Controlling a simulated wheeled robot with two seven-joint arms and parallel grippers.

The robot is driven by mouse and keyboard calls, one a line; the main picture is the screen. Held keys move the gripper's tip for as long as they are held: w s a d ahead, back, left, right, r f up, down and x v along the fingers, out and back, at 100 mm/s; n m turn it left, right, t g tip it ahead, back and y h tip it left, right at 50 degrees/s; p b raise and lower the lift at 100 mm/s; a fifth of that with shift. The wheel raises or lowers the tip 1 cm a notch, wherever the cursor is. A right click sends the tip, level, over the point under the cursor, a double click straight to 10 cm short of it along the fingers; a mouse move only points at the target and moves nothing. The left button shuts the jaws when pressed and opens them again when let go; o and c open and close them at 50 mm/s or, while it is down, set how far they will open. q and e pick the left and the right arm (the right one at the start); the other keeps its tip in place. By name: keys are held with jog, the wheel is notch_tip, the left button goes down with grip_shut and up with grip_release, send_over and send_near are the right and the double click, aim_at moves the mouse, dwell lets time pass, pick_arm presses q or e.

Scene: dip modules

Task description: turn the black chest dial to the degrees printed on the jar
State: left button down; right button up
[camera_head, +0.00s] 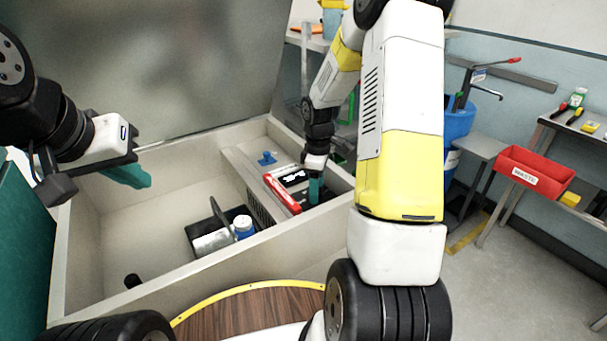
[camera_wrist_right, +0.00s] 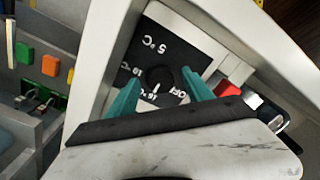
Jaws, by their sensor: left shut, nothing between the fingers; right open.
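The black dial (camera_wrist_right: 158,78) sits on a black plate with white labels in the right wrist view. The plate reads 5°C, 10°C and OFF; a small label below the dial is hard to read. A white mark shows at the dial's lower edge, toward that label. My right gripper (camera_wrist_right: 161,77) is open, one teal finger on each side of the dial; contact cannot be told. My left gripper (camera_head: 127,177) is shut and empty over the chest's left side.
The chest's pale rim (camera_head: 190,273) surrounds a deep well. A dark, grey-fronted object (camera_head: 212,241) is beside the jar. A red-and-white item (camera_head: 282,191) lies on the raised ledge beside my right gripper. A red bin (camera_head: 535,172) stands far right.

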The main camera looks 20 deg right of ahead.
grip_shut()
jog(key=shift+m, duration=0.3)
jog(key=m, duration=1.3)
dwell(0.4)
jog(key=shift+m, duration=0.3)
grip_release()
